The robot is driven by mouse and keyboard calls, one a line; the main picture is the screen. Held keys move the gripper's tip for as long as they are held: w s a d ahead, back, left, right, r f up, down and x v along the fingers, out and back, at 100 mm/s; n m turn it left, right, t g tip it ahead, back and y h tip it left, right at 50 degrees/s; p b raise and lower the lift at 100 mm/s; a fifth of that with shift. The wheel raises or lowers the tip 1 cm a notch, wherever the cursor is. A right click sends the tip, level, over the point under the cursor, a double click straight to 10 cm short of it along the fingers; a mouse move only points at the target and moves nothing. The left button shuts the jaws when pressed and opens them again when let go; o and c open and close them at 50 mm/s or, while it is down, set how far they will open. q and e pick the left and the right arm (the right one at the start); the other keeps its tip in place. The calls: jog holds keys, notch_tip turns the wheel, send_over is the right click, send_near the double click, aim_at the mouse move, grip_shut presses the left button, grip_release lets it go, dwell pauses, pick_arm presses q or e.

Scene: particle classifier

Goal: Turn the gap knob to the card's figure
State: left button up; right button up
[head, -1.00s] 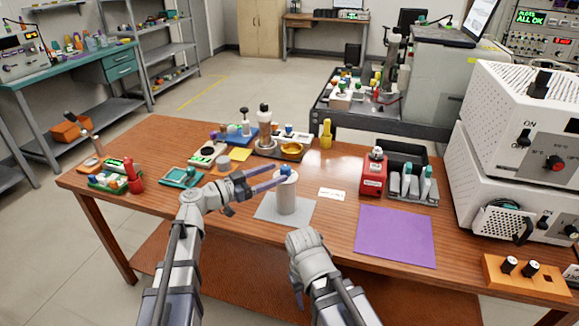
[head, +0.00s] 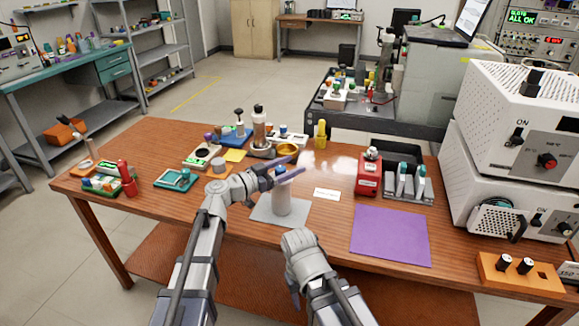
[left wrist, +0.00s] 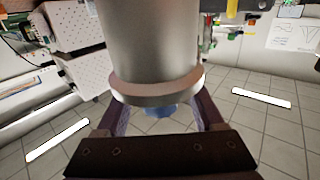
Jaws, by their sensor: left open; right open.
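A pale grey upright cylinder (head: 283,201) stands on a grey mat (head: 262,210) near the table's middle. It carries a small blue knob (head: 281,170) on top. A white card (head: 327,195) lies right of it; its writing is too small to read. My left gripper (head: 284,172) is open at the top of the cylinder. In the left wrist view the blue knob (left wrist: 160,109) shows between its spread fingers, partly hidden by the cylinder's flange (left wrist: 158,90); contact cannot be told. My right gripper (head: 294,288) hangs low at the table's front edge, its fingers mostly hidden.
A purple mat (head: 391,236) lies to the right. A red device (head: 368,174) and a grey tray with several tools (head: 420,195) stand behind it. Several small items and a gold bowl (head: 288,149) stand behind the cylinder. The table's front left is clear.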

pick_arm(q)
grip_shut()
dwell(0.5)
